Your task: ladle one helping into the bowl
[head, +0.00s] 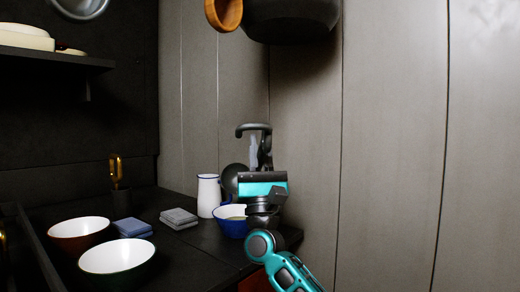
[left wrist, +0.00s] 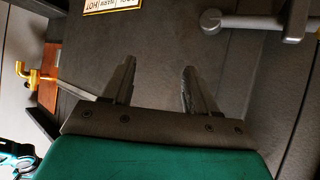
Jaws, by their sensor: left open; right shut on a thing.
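My right gripper (head: 262,190) is shut on a dark utensil with a hooked top (head: 253,128), which looks like the ladle, held upright over the counter's back right. Its lower end is hidden. A blue vessel with a white inside (head: 231,213) stands just left of and below this gripper; whether the utensil reaches into it I cannot tell. Two bowls with white insides stand at the front left: a red-brown one (head: 78,232) and a dark green one (head: 117,257). Both look empty. My left gripper (left wrist: 159,70) is open and empty in the left wrist view.
A white jug (head: 208,195) stands behind the blue vessel. Folded blue (head: 132,228) and grey (head: 179,218) cloths lie mid-counter. A dark pot (head: 290,18) hangs overhead. A shelf (head: 50,57) is at left. The left wrist view shows a "HOT" label (left wrist: 112,5) and a grey bar (left wrist: 255,21).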

